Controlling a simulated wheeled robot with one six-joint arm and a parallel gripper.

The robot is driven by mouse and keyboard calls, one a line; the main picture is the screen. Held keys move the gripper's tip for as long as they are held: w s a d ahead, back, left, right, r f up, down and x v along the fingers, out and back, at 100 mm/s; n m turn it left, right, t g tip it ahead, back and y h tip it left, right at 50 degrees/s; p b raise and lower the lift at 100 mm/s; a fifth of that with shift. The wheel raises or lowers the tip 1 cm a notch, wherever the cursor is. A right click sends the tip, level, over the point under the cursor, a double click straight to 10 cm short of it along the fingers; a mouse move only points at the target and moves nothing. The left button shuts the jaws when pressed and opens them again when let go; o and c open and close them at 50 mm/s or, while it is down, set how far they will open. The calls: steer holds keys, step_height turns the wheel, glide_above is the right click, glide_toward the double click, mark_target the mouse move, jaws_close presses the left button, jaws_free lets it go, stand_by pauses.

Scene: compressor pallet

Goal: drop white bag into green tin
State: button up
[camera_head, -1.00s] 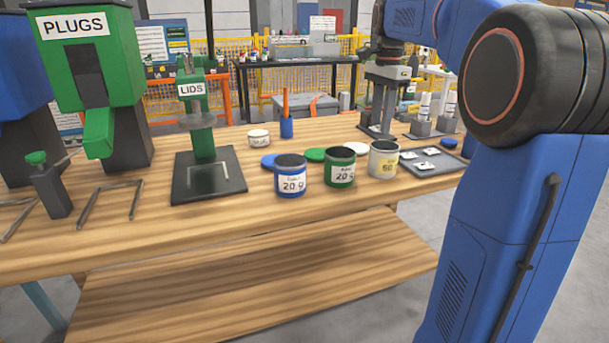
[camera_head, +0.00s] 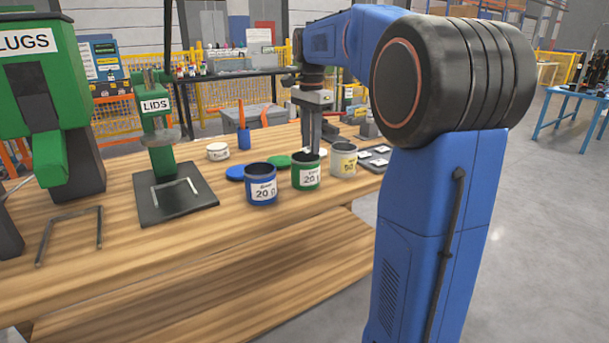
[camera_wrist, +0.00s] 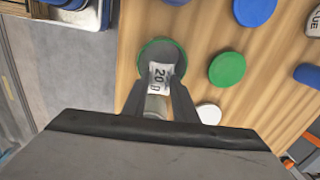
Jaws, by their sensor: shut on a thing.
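The green tin (camera_head: 306,172) stands open on the wooden bench, between a blue tin and a white tin. It also shows in the wrist view (camera_wrist: 143,62), its mouth below my fingertips. My gripper (camera_head: 311,146) points down over the green tin, with fingertips near its rim. In the wrist view the fingers (camera_wrist: 167,85) are shut on the white bag (camera_wrist: 158,74), which bears dark print. The bag appears over or within the tin's mouth; its exact depth is unclear. I cannot make the bag out in the head view.
The blue tin (camera_head: 261,186) and white tin (camera_head: 343,160) stand close on either side. Blue (camera_wrist: 255,10), green (camera_wrist: 227,69) and white (camera_wrist: 208,113) lids lie behind them. A dark tray (camera_head: 377,157) is to the right, the LIDS stand (camera_head: 165,180) to the left.

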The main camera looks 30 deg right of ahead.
steer(key=shift+f, duration=0.5)
steer(key=o, duration=1.1)
steer(key=shift+r, duration=0.1)
step_height(320, 180, up, 17)
steer(key=shift+r, duration=0.1)
